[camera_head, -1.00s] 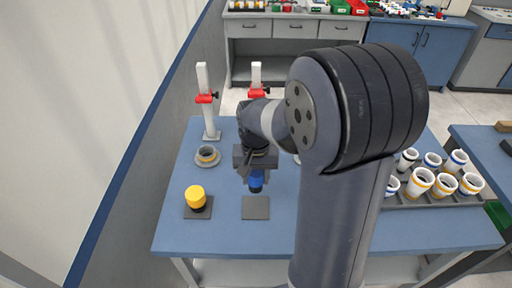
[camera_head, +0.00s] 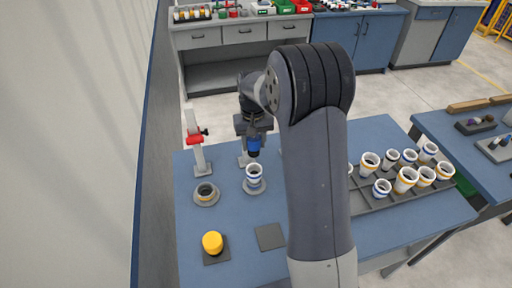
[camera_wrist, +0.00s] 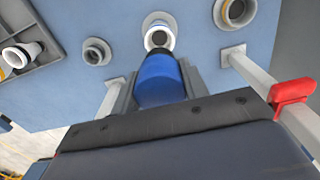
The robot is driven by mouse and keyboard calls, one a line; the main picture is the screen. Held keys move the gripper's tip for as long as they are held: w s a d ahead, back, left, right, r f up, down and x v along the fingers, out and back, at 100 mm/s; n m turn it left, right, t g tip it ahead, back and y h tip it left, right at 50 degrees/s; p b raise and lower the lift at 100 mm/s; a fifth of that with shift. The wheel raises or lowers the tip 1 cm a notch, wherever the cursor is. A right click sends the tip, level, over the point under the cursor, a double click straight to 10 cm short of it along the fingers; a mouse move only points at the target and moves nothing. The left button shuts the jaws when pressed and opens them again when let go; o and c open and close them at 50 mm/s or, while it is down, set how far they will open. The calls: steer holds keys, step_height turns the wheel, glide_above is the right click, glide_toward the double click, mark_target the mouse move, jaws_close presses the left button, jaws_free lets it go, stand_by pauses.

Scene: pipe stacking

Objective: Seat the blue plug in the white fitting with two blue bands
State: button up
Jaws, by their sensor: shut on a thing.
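My gripper (camera_head: 253,132) is shut on the blue plug (camera_head: 254,147), which points downward with a dark lower end. The plug also shows between the jaws in the wrist view (camera_wrist: 158,82). The white fitting with blue bands (camera_head: 254,176) stands upright in a grey round base on the blue table, just below the plug. A small gap shows between them in the head view. In the wrist view the plug's dark tip overlaps the near side of the fitting's open mouth (camera_wrist: 159,24), so I cannot tell how exactly they line up.
A grey round holder (camera_head: 205,194) stands left of the fitting. A yellow plug (camera_head: 212,243) sits on a dark pad; another dark pad (camera_head: 270,237) is empty. A post with a red clamp (camera_head: 195,145) rises behind. A tray of several white fittings (camera_head: 376,202) is at the right.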

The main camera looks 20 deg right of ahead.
steer(key=b, duration=0.5)
glide_above(254, 164)
steer(key=s, duration=0.2)
steer(key=shift+s+a+f, duration=0.1)
steer(key=shift+a+f, duration=0.05)
steer(key=shift+f, duration=1.65)
steer(key=shift+s+a+f, duration=0.1)
steer(key=shift+a+f, duration=0.05)
steer(key=shift+f, duration=1.65)
steer(key=shift+f+b, duration=1.2)
steer(key=shift+f, duration=0.5)
steer(key=o, duration=1.1)
steer(key=shift+r, duration=0.15)
step_height(254, 164, up, 11)
steer(key=shift+f+b, duration=0.2)
steer(key=shift+b, duration=0.25)
steer(key=shift+f, duration=0.1)
